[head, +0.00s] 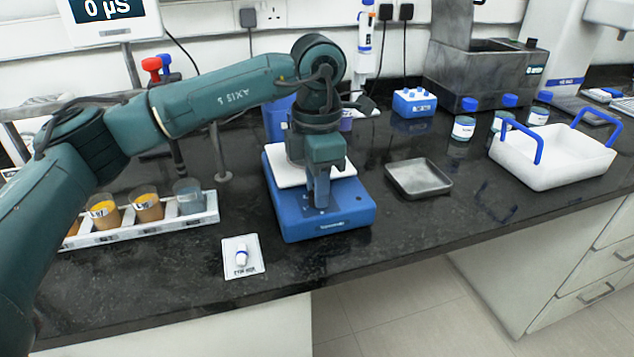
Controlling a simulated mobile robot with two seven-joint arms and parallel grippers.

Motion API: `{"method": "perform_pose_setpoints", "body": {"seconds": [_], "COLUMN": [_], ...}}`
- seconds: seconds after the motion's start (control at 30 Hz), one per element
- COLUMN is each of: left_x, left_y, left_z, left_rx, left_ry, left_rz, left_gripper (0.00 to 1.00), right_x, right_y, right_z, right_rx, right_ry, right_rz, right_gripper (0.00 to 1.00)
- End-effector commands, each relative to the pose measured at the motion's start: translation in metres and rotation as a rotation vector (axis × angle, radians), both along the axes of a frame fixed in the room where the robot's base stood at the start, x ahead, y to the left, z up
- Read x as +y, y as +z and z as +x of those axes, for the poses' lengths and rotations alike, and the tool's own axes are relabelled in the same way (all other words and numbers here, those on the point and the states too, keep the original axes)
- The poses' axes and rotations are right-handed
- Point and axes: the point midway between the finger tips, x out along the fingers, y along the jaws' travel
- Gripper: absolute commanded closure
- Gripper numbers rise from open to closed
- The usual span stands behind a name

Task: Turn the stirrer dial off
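The stirrer (290,222) is a blue box with a white top plate (285,178), standing near the bench's front edge in the middle of the head view. My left gripper (320,203) points down over the stirrer's front panel, its fingers at or just above the blue surface. The fingers cover the panel where they meet it. I cannot make out the dial, nor whether the fingers are apart or shut on anything. My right gripper is out of view.
A rack of cups (150,226) stands left, and a small card (243,262) with a white piece on it lies in front. A grey tray (418,180) sits right of the stirrer. A white blue-handled carrier (545,160) stands further right, behind it several jars.

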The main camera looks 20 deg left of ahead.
Motion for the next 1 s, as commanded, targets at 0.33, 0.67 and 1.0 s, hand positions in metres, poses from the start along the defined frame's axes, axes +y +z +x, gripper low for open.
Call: {"method": "perform_pose_setpoints", "body": {"seconds": [0.33,0.67,1.0], "left_x": [0.000,0.000,0.000], "left_y": [0.000,0.000,0.003], "left_z": [0.000,0.000,0.000], "left_rx": [-0.001,0.001,-0.001], "left_ry": [0.000,-0.018,-0.364], "left_rz": [0.001,0.001,0.001], "left_gripper": [0.50,0.50,0.50], "right_x": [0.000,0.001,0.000], "right_y": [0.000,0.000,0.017], "right_z": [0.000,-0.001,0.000], "right_rx": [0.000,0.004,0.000], "right_ry": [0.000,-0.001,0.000], "right_rz": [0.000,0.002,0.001], "right_gripper": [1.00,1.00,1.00]}}
